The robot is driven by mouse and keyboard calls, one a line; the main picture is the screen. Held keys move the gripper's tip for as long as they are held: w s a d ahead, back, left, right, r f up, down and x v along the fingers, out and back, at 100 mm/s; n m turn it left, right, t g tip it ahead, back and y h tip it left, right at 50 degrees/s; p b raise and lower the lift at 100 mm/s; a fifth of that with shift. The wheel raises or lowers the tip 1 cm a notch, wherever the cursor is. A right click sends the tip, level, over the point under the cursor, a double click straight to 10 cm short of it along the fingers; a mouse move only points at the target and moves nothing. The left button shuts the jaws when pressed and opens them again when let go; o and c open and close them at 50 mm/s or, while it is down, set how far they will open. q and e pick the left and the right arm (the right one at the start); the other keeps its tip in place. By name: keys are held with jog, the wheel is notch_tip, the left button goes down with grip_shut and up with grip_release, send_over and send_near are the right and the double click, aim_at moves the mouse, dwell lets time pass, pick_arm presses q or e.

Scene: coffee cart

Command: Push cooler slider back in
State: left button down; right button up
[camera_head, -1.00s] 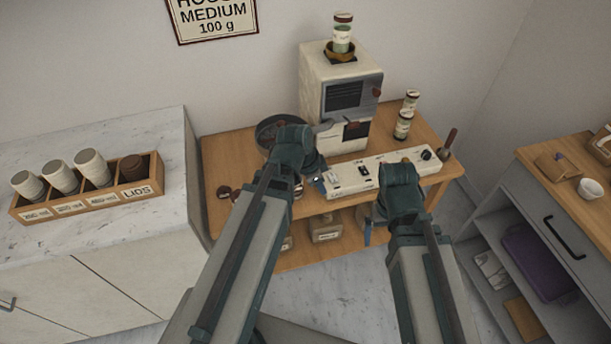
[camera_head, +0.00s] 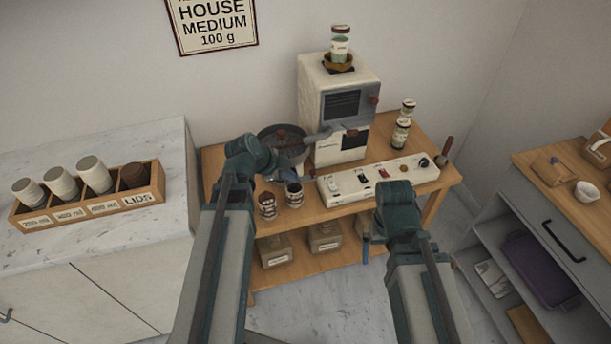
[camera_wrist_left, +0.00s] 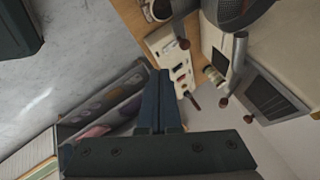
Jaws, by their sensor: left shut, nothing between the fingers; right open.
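The cooler is a dark round pan (camera_head: 268,135) left of the white roaster (camera_head: 318,100). Its rim shows at the top of the left wrist view (camera_wrist_left: 262,8). A grey metal bar (camera_wrist_left: 237,65) with brown knobs stands beside it there; I cannot tell which part is the slider or how far out it is. My left gripper (camera_head: 276,179) is shut and empty, just in front of the pan, apart from it as far as I can tell. Its blue fingers (camera_wrist_left: 160,75) are together. My right gripper (camera_head: 366,246) is open and empty, low before the table's front edge.
A white control panel (camera_head: 380,180) lies along the front right. A marble counter (camera_head: 90,235) is at left.

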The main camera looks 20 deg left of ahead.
pick_arm(q)
jog(key=shift+f, duration=0.1)
jog(key=w+d+f+b, duration=0.2)
jog(key=w+f+b, duration=0.6)
jog(key=w, duration=0.1)
jog(key=shift+d, duration=0.3)
jog(key=w+a, duration=0.1)
jog(key=w, duration=0.1)
jog(key=w+a, duration=0.2)
jog(key=shift+w, duration=0.1)
jog(key=shift+d, duration=0.1)
dwell(0.4)
